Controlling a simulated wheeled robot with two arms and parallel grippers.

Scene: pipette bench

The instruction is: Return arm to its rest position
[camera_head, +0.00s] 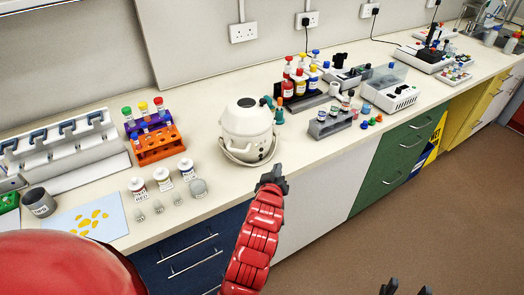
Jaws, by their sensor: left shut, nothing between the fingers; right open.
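My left arm is red and reaches up from the bottom of the head view. Its dark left gripper (272,177) is shut and empty, just in front of the bench edge below the white round device. My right gripper (407,288) shows only as two dark fingertips at the bottom edge, apart and empty, over the brown floor. The rest of the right arm is out of view.
The cream bench (225,185) carries a white device (247,128), an orange rack (160,148), a grey vial rack (331,123), reagent bottles (300,82) and a blue sheet with yellow pieces (75,222). Cupboards stand below; the floor (430,215) is clear.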

